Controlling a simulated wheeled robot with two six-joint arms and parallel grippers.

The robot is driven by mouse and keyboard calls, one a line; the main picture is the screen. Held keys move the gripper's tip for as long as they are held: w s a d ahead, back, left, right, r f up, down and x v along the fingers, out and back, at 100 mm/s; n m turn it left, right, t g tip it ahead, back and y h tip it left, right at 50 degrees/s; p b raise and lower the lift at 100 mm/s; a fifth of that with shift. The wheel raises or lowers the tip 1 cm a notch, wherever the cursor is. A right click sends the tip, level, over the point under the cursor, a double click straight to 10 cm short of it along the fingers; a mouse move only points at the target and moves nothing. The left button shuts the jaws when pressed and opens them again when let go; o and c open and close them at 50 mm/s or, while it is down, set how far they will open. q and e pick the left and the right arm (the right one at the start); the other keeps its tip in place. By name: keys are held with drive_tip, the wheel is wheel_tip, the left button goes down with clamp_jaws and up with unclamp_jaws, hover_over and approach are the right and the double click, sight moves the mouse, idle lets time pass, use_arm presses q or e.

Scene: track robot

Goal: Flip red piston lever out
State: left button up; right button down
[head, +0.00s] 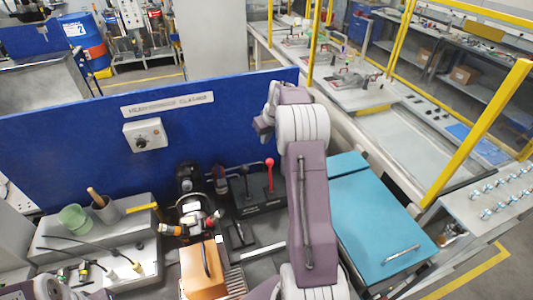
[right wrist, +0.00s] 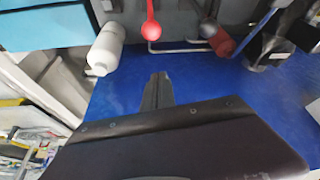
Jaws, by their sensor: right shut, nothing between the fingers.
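The red lever (head: 270,175) has a round red knob and stands up from a dark base box (head: 258,194) in front of the blue panel. A dark lever stands to its left. In the right wrist view the red lever (right wrist: 152,28) is near the top, beyond the fingertips and apart from them. My right gripper (head: 263,127) is above the levers, by the blue panel, partly hidden by its own wrist. In the right wrist view its fingers (right wrist: 157,78) are together and empty. My left gripper is out of view.
A teal cabinet (head: 372,215) stands right of my right arm. The blue panel (head: 60,150) rises behind the levers. A white bottle (right wrist: 107,48) and a red cylinder (right wrist: 222,42) flank the lever in the wrist view. An orange box (head: 205,270) sits in front.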

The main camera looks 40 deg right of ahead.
wheel_tip(320, 180, down, 8)
drive_tip(key=s+p, duration=0.1)
drive_tip(key=p, duration=0.3)
drive_tip(key=shift+r+p, duration=0.25)
drive_tip(key=shift+p, duration=0.1)
